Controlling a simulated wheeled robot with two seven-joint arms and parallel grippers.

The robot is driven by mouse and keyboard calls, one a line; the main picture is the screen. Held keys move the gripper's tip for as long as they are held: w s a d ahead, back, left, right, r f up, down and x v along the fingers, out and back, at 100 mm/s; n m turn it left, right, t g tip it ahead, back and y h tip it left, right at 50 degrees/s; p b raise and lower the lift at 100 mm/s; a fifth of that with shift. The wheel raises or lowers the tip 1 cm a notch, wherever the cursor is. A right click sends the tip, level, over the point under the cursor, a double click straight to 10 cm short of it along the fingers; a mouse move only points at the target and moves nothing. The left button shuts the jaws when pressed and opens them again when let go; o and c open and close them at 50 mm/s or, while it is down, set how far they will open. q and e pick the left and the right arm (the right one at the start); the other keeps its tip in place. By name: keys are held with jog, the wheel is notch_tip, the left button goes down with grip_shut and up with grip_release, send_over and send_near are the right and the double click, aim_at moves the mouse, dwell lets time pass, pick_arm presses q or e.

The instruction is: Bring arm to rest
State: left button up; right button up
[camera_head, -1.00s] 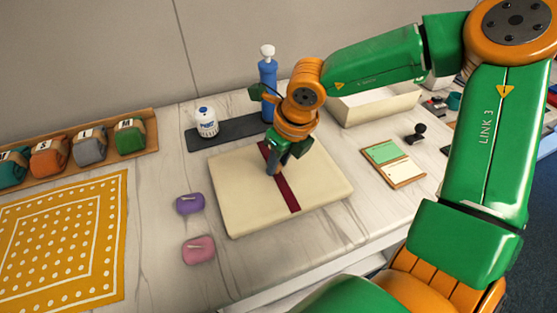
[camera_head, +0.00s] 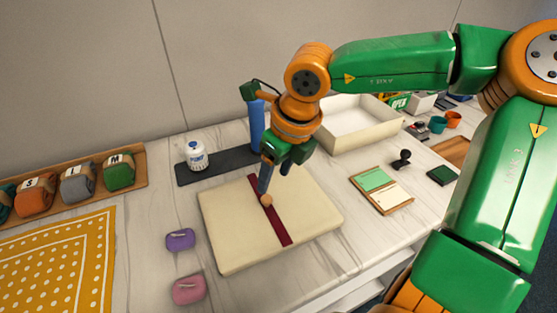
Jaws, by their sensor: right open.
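My right gripper (camera_head: 275,185) is open and points down above the cream slab (camera_head: 310,215). One finger reaches down over the dark red band (camera_head: 272,228) that crosses the slab. I cannot tell whether the fingertip touches the band. Nothing shows held between the fingers. My right arm comes in from the right and stretches over the table. My left gripper is not in view.
A blue bottle (camera_head: 257,125) stands close behind my right gripper, partly hidden. A white jar (camera_head: 196,155) is on the dark mat (camera_head: 220,166). A cream tray (camera_head: 365,135) is behind right. Purple (camera_head: 180,239) and pink (camera_head: 188,290) pouches lie left of the slab.

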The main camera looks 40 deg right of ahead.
jog(key=v, duration=0.4)
jog(key=shift+r, duration=0.15)
